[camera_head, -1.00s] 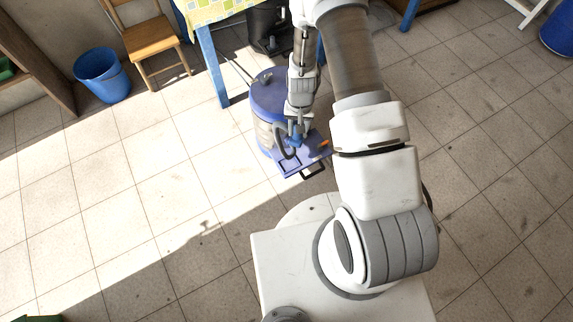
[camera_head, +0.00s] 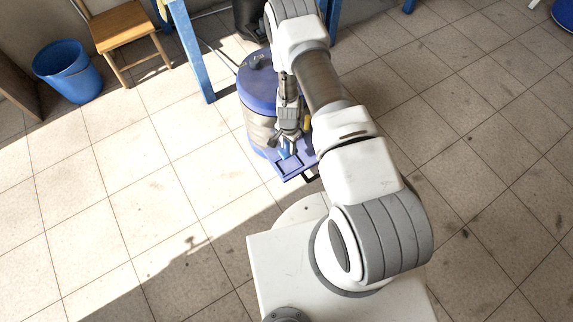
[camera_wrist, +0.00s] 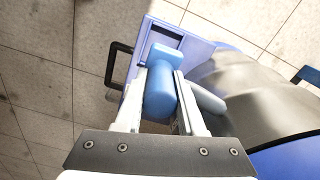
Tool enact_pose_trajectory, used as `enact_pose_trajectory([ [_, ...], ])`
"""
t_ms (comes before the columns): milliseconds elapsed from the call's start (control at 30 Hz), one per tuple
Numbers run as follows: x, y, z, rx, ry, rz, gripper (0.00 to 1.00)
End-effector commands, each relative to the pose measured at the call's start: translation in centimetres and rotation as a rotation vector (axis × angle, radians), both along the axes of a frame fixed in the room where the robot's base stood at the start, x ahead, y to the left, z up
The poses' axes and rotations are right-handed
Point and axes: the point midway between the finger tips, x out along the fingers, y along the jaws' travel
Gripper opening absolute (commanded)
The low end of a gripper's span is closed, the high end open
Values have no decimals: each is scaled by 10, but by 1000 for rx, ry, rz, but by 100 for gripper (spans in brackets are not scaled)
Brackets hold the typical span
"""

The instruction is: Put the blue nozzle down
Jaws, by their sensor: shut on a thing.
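My gripper (camera_wrist: 162,100) is shut on the blue nozzle (camera_wrist: 160,85), which sits between its two fingers in the wrist view. In the head view my gripper (camera_head: 286,143) is low over the blue-violet tray (camera_head: 294,170), with the nozzle (camera_head: 284,152) small and partly hidden by the fingers. The tray also shows in the wrist view (camera_wrist: 196,48), with a black handle at its edge. I cannot tell whether the nozzle touches the tray.
A drum with a blue lid (camera_head: 257,82) stands right behind the tray. A blue bucket (camera_head: 67,72) and a wooden chair (camera_head: 120,28) stand at the upper left, near a blue table leg (camera_head: 190,52).

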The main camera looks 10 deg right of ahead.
Motion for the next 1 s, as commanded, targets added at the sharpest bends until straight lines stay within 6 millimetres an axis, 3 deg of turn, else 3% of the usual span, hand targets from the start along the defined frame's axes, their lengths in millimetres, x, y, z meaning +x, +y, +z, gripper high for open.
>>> enact_pose_trajectory([
  [300, -1, 0, -58, -1, 1, -14, 0],
  [567, 0, 0, -78, 0, 0, -13, 0],
  [733, -1, 0, -104, -1, 1, -14, 0],
  [1000, 0, 0, -106, -1, -1, -13, 0],
])
